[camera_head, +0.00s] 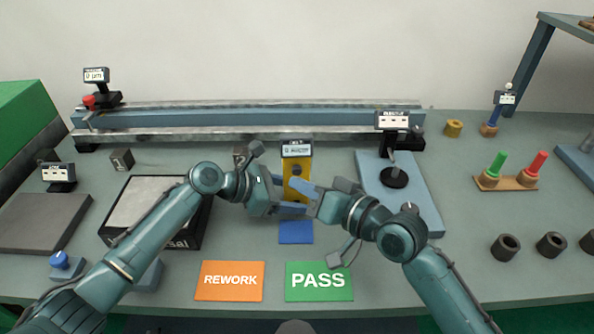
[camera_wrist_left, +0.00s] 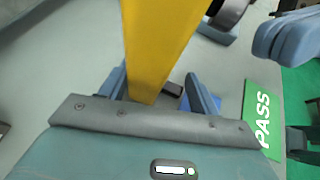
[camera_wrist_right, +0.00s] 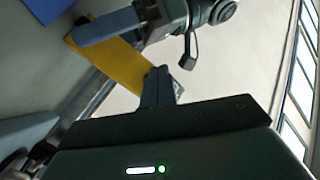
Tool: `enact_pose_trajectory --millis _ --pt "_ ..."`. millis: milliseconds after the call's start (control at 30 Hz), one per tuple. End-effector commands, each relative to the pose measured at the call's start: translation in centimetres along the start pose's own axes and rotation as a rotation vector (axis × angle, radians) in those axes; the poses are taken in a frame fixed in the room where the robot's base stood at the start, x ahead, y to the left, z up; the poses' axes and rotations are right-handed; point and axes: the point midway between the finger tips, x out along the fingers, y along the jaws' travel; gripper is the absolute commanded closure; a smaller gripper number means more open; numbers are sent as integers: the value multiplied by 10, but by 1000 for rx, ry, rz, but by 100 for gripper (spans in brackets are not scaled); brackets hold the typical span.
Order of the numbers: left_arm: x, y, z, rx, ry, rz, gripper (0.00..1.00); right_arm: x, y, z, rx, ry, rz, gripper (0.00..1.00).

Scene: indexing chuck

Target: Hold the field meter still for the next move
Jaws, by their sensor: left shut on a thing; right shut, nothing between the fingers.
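The field meter is a yellow upright body (camera_head: 297,165) with a small display on top (camera_head: 296,149), near the middle of the bench in the head view. My left gripper (camera_head: 290,196) is shut around its lower part from the left. In the left wrist view the yellow body (camera_wrist_left: 160,45) passes between the two fingers (camera_wrist_left: 160,92). My right gripper (camera_head: 305,189) is shut and empty close to the meter's right side. In the right wrist view its closed fingers (camera_wrist_right: 158,82) point toward the yellow body (camera_wrist_right: 112,62); I cannot tell whether they touch it.
A blue mat (camera_head: 296,232) lies just in front of the meter. An orange REWORK card (camera_head: 230,281) and green PASS card (camera_head: 319,281) lie nearer. A black box (camera_head: 150,240) stands left, a blue plate (camera_head: 425,200) right, and a long rail (camera_head: 240,118) behind.

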Motion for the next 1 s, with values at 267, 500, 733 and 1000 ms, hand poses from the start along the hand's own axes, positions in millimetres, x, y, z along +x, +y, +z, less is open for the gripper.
enact_pose_trajectory --millis 267,500,733,1000 --pt "0 0 0 0 0 0 51 -2 -2 2 0 -1 -1 100" --pt "0 0 0 0 0 0 51 -18 -14 14 2 -1 -2 100" --pt "0 0 0 0 0 0 51 -32 -24 24 2 -1 -1 100" --pt "0 0 0 0 0 1 51 -35 -26 26 1 0 0 100"
